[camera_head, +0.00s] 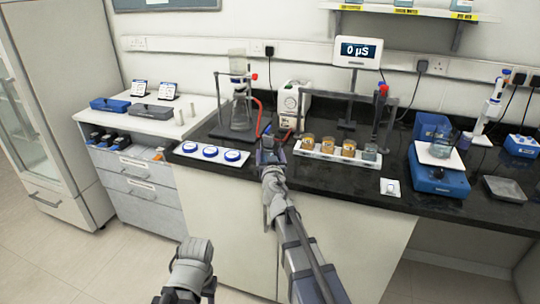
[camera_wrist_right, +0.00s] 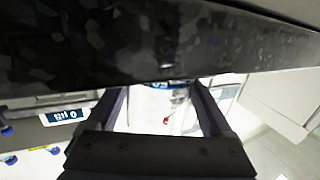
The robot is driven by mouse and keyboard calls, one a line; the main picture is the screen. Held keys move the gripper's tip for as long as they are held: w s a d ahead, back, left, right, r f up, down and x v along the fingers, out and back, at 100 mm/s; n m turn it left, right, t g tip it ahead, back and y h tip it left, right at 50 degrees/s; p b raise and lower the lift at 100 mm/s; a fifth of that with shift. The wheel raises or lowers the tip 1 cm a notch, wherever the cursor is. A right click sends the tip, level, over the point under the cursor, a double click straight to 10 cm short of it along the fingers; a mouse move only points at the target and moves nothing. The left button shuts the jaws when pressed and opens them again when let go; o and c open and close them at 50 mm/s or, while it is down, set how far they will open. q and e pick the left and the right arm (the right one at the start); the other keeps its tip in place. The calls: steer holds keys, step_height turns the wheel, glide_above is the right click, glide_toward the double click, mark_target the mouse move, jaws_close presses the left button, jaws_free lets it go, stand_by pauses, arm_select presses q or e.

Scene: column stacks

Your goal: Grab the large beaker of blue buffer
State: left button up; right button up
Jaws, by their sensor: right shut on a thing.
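A clear glass beaker with bluish liquid (camera_head: 441,147) stands upright on the blue stirrer at the right of the bench. My right gripper (camera_head: 268,147) is well left of it, low over the front of the bench beside the white tray with blue discs. In the right wrist view my right gripper (camera_wrist_right: 160,98) is shut on a pale, clear-looking thing with a blue edge, mostly hidden by the fingers and the dark counter. A small blue bit shows at the jaws in the head view. Part of my left arm shows at the bottom; its jaws do not show.
The blue stirrer (camera_head: 438,178) is at the right. A white rack (camera_head: 335,157) holds several orange-filled cups and a small clear beaker. A meter screen (camera_head: 358,52) reads 0 µS.

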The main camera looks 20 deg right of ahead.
step_height(320, 180, up, 10)
steer(key=p, duration=0.9)
steer(key=shift+f, duration=0.25)
